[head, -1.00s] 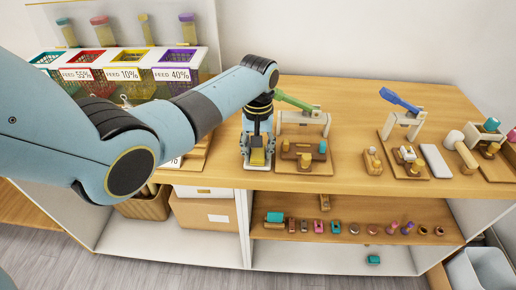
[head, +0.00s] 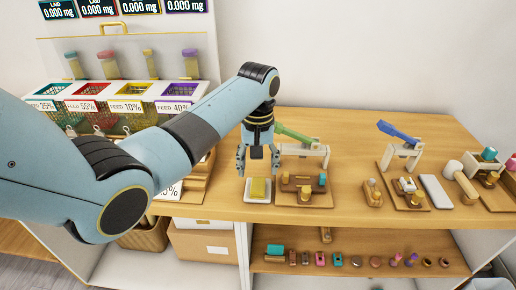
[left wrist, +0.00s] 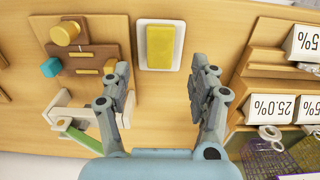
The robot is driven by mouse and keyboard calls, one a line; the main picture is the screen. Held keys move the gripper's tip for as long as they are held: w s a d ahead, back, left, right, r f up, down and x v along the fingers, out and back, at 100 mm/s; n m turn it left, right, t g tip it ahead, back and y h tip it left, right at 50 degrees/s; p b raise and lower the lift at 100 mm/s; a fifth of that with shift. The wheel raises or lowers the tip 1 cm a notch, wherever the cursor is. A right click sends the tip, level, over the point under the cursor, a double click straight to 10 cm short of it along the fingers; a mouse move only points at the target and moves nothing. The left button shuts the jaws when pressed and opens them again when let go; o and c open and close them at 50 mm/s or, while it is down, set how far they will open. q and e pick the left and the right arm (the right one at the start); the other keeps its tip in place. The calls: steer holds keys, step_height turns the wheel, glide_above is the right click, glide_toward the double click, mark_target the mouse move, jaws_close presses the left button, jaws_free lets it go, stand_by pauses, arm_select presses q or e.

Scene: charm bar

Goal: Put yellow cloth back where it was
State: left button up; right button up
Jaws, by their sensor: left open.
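The yellow cloth (head: 258,187) lies flat on a small white tray (head: 247,196) near the front edge of the wooden counter. In the left wrist view the cloth (left wrist: 159,46) sits within the rim of the tray (left wrist: 142,63). My left gripper (head: 258,172) is open and empty, just above and behind the cloth, pointing down. In the left wrist view its fingers (left wrist: 161,80) are spread apart, with the cloth beyond their tips and nothing between them. My right gripper is not in view.
A wooden fixture (head: 303,190) with a teal block and the green-handled press (head: 302,146) stand right of the tray. A blue-handled press (head: 402,146) stands further right. Feed bins (head: 130,95) are at the left. A shelf of small parts (head: 345,250) lies below.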

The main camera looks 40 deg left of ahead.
mark_target(258, 184)
arm_select(q)
step_height(258, 184, up, 6)
stand_by(0.6)
steer(key=s+f+b, duration=0.1)
steer(key=s+f, duration=0.1)
steer(key=f, duration=0.2)
steer(key=s+f+g+b, duration=0.1)
steer(key=s+f+b, duration=0.1)
steer(key=s+f, duration=0.1)
steer(key=s+f+g+b, duration=0.1)
steer(key=s+f, duration=0.2)
steer(key=f, duration=0.2)
steer(key=shift+s+d+f+b, duration=0.15)
steer(key=shift+d+f+b, duration=0.1)
steer(key=shift+f+b, duration=0.1)
steer(key=s+f+m+t+b, duration=0.1)
steer(key=s+f+m+b, duration=0.2)
steer(key=s+f, duration=1.6)
steer(key=s+f+m+t+b, duration=0.1)
steer(key=s+f+m+b, duration=0.2)
steer(key=s+f+b, duration=0.7)
steer(key=shift+s+a+f+m+t+y, duration=0.2)
steer(key=shift+s+f, duration=2.2)
steer(key=shift+f, duration=1.7)
steer(key=shift+s+a+f+m+t+y, duration=0.2)
steer(key=shift+s+f, duration=2.15)
steer(key=shift+f, duration=1.7)
